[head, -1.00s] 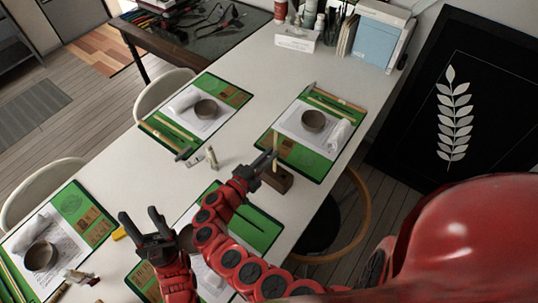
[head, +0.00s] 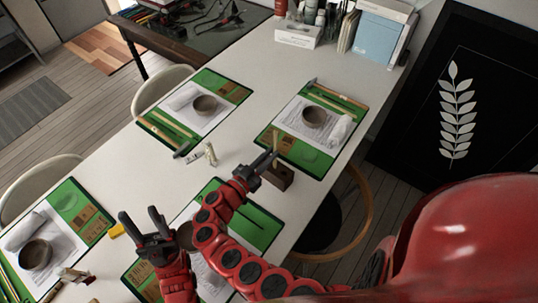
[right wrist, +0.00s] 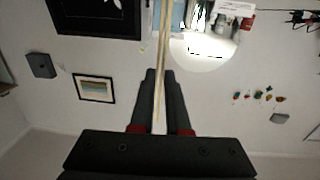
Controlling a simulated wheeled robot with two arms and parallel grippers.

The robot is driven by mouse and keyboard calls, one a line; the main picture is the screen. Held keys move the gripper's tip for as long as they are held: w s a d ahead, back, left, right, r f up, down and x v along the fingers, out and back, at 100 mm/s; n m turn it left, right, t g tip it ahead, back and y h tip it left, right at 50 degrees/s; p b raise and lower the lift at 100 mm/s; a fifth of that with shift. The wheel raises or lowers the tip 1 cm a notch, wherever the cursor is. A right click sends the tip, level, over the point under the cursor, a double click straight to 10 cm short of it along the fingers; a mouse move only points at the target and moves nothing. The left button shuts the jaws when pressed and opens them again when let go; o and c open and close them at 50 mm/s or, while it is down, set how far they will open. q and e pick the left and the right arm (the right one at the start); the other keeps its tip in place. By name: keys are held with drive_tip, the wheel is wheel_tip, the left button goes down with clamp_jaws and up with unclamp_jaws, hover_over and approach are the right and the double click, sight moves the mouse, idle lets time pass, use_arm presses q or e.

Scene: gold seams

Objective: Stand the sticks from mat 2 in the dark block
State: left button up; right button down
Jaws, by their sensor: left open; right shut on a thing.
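The dark block (head: 279,177) stands on the white table near the lower edge of the right-hand mat. My right gripper (head: 262,162) is beside it, at its upper left, shut on a thin pale stick (head: 275,141). The stick points up in the head view; its lower end is hidden, so I cannot tell whether it is in the block. In the right wrist view the stick (right wrist: 163,40) runs between the fingers (right wrist: 159,75). My left gripper (head: 157,220) is open and empty, over the near mat. No mat numbers are readable.
Green mats carry sheets, bowls and sticks: the right mat (head: 300,158), the upper-left mat (head: 215,84) and the lower-left mat (head: 72,200). Small items (head: 210,153) stand near the table's middle. My right arm covers part of the near mat (head: 250,232).

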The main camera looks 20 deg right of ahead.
drive_tip(key=shift+f+b, duration=0.3)
drive_tip(key=shift+f, duration=0.1)
drive_tip(key=c, duration=0.8)
unclamp_jaws()
